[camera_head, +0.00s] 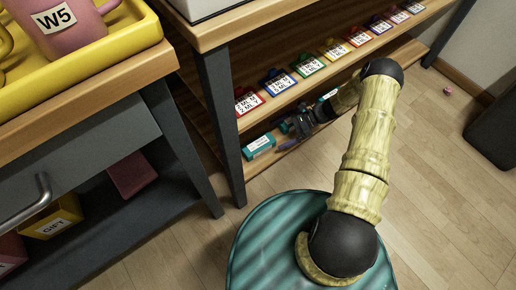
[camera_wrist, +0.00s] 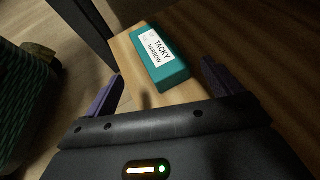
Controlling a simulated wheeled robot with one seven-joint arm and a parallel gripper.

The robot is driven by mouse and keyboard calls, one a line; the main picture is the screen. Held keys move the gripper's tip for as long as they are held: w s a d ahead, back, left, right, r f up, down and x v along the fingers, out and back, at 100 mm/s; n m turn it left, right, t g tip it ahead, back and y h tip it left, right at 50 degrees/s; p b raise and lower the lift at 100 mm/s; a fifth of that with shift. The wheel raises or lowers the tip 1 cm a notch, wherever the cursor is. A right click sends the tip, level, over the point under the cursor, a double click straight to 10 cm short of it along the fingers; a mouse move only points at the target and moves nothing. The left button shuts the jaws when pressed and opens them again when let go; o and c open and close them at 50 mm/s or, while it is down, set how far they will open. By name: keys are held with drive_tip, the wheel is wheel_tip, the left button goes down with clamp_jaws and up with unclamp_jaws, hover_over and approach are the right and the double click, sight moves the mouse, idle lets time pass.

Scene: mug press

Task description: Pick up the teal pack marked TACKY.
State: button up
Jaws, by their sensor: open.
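The teal pack marked TACKY (camera_wrist: 160,62) lies flat on a low wooden shelf (camera_wrist: 122,45), its white label facing up. In the head view the teal pack (camera_head: 258,146) sits at the left end of the bottom shelf, near the table leg. My gripper (camera_wrist: 162,92) is open and empty, with one purple finger on each side of the frame and the pack ahead, between and beyond the fingertips. In the head view my gripper (camera_head: 287,138) reaches in under the upper shelf, just right of the pack. Another teal item shows partly behind my arm.
A dark table leg (camera_head: 219,130) stands close left of the pack. A row of coloured, labelled packs (camera_head: 306,66) lines the shelf above my gripper. A grey cart with a yellow tray (camera_head: 110,52) stands at left. Wooden floor is open at right.

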sight(261, 142)
drive_tip(key=shift+x, duration=1.1)
drive_tip(key=b+x, duration=0.2)
drive_tip(key=b, duration=0.1)
drive_tip(key=shift+s+a+f, duration=0.15)
drive_tip(key=shift+s+a, duration=0.05)
drive_tip(key=shift+a, duration=0.15)
drive_tip(key=b+x, duration=0.1)
drive_tip(key=x, duration=0.1)
drive_tip(key=shift+s+a+b, duration=0.15)
drive_tip(key=shift+a+b, duration=0.25)
drive_tip(key=shift+d+r, duration=0.2)
drive_tip(key=c, duration=1.5)
